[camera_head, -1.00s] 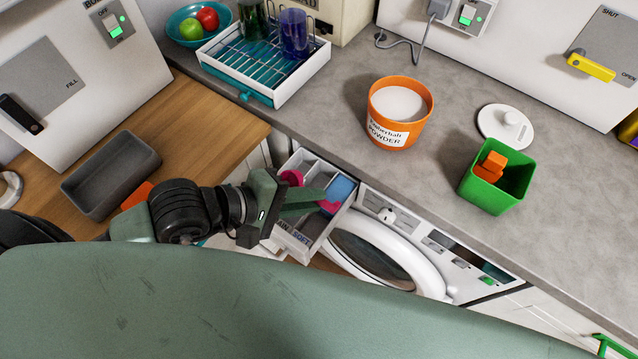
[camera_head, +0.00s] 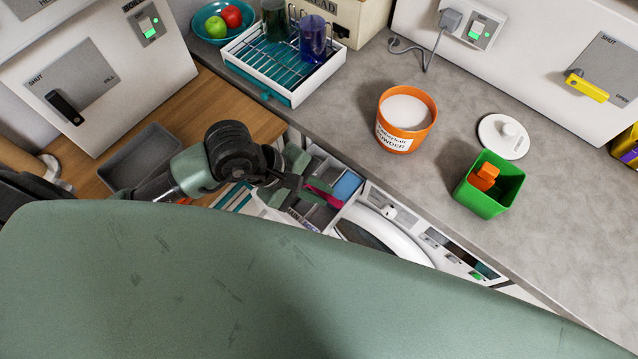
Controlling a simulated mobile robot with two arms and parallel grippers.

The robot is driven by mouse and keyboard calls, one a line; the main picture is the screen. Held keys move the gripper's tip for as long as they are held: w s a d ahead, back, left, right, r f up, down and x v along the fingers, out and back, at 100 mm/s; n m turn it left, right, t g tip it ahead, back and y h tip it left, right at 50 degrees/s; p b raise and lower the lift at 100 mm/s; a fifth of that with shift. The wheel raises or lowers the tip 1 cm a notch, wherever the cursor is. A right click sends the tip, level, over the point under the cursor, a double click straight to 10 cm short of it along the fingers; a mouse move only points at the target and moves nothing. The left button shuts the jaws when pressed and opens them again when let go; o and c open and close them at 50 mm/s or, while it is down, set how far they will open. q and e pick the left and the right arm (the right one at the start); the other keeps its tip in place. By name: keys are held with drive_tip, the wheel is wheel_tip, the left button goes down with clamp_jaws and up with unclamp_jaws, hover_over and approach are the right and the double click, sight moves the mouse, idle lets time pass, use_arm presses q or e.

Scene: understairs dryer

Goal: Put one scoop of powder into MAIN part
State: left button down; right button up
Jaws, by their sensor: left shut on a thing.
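My left gripper (camera_head: 308,190) reaches in from the left and is over the pulled-out detergent drawer (camera_head: 352,200) of the washing machine. It is shut on a pink scoop (camera_head: 322,187), which is mostly hidden by the fingers. I cannot tell whether the scoop holds powder or how it is tilted. The drawer has grey compartments, and a blue part (camera_head: 347,184) at its right side; its labels are not readable now. An orange tub of white powder (camera_head: 407,112) stands open on the counter. My right gripper is not in view.
The tub's white lid (camera_head: 503,137) lies on the counter. A green bin (camera_head: 489,188) with orange pieces stands near the front edge. A dish rack (camera_head: 285,60) with cups and a fruit bowl (camera_head: 222,20) are at the back left. The counter between is clear.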

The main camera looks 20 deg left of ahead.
use_arm(q)
drive_tip(key=shift+w+d+r+g+y+p, duration=0.15)
drive_tip(key=shift+r+g+p, duration=0.25)
drive_tip(key=shift+p, duration=0.45)
drive_tip(key=shift+w+r+g+y+p, duration=0.15)
drive_tip(key=shift+r+g+p, duration=0.2)
drive_tip(key=shift+p, duration=0.45)
drive_tip(key=shift+w+r+n+g+p, duration=0.1)
drive_tip(key=shift+r+n+g+p, duration=0.3)
drive_tip(key=shift+p, duration=0.4)
drive_tip(key=shift+w+d+r+g+y+p, duration=0.15)
drive_tip(key=shift+r+g+y+p, duration=0.25)
drive_tip(key=shift+g+p, duration=0.5)
drive_tip(key=shift+w+r+g+p, duration=0.15)
drive_tip(key=shift+g+p, duration=0.2)
drive_tip(key=shift+g, duration=0.1)
